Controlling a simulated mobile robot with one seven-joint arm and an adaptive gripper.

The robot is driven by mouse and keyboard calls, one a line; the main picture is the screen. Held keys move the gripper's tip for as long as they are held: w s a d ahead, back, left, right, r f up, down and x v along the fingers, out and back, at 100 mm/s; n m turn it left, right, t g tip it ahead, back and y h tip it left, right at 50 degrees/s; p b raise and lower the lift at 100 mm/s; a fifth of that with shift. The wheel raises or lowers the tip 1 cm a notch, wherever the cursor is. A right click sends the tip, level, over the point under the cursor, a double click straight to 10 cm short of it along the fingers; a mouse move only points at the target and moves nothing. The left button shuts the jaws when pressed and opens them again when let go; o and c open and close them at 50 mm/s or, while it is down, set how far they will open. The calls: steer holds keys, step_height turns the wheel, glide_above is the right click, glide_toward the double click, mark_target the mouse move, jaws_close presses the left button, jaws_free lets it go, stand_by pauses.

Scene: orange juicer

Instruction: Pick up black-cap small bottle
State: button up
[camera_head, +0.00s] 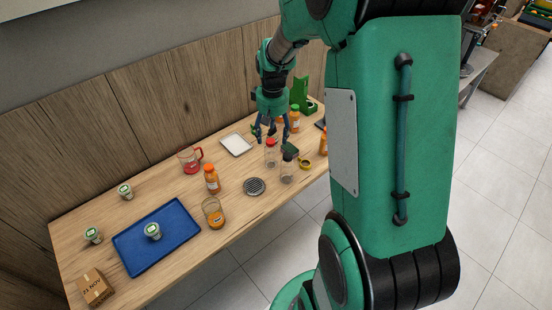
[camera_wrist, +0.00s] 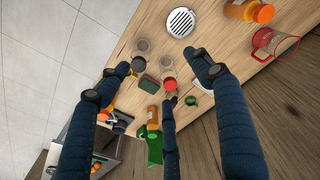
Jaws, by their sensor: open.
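The black-cap small bottle (camera_head: 287,172) is clear and stands upright near the table's front edge in the head view. In the wrist view it (camera_wrist: 141,49) lies beside the left fingertip, with its dark cap close to that finger. A similar clear bottle with a red cap (camera_head: 270,156) stands just behind and left of it; it also shows in the wrist view (camera_wrist: 167,68). My gripper (camera_head: 272,136) is open and empty, its fingers pointing down above the table near the two bottles. The wrist view shows the spread fingers (camera_wrist: 168,78).
The wooden table (camera_head: 225,245) also holds a round grate (camera_head: 254,186), an orange-capped juice bottle (camera_head: 211,180), a juice glass (camera_head: 213,214), a red-handled jug (camera_head: 190,160), a white tray (camera_head: 237,145) and a blue tray (camera_head: 180,225). A dark green block (camera_head: 291,148) is close behind the bottle.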

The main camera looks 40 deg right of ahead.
glide_above(287, 155)
steer(key=shift+m+g, duration=0.3)
steer(key=shift+g, duration=0.1)
step_height(287, 155, down, 10)
steer(key=shift+s+d+r, duration=0.1)
steer(key=shift+f+b, duration=0.6)
steer(key=shift+f, duration=3.8)
steer(key=shift+f+b, duration=0.75)
steer(key=shift+f, duration=1.85)
steer(key=c, duration=1.1)
